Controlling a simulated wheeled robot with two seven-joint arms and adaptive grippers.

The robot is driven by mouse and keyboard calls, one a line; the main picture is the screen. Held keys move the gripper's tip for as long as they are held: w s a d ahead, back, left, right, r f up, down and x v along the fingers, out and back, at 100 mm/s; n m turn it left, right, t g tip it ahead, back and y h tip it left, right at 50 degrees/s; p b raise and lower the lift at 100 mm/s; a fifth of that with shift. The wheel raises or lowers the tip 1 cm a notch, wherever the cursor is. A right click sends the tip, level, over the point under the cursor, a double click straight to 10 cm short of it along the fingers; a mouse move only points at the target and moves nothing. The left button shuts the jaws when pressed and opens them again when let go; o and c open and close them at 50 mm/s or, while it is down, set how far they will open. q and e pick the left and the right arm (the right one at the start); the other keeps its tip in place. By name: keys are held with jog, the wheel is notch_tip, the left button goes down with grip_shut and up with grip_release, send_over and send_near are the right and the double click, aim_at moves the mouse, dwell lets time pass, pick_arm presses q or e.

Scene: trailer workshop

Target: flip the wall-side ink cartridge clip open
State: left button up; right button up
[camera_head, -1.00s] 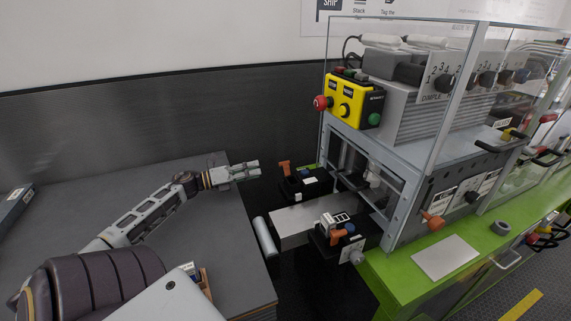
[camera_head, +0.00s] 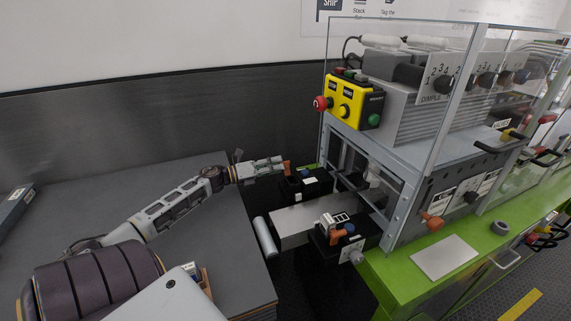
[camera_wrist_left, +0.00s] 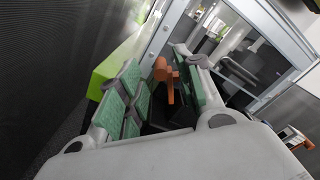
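The wall-side ink cartridge (camera_head: 312,187) is a dark block at the back of the press front. Its orange clip (camera_head: 287,168) stands up at its left end. My left gripper (camera_head: 280,164) reaches this clip from the left, its tips beside it. In the left wrist view, the orange clip (camera_wrist_left: 168,79) stands between the green-padded fingers of my left gripper (camera_wrist_left: 160,96). The fingers look open, with gaps beside the clip; contact is unclear. My right gripper is not visible.
A pale plate (camera_head: 292,222) and a grey roller (camera_head: 265,237) lie between the cartridges and the dark table (camera_head: 225,240). The press frame (camera_head: 395,215) stands right of them. A yellow control box (camera_head: 352,101) is above. The wall (camera_head: 120,120) runs behind.

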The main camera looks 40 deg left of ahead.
aim_at(286, 163)
pick_arm(q)
jog(key=shift+x, duration=2.2)
jog(key=shift+c, duration=0.2)
grip_shut()
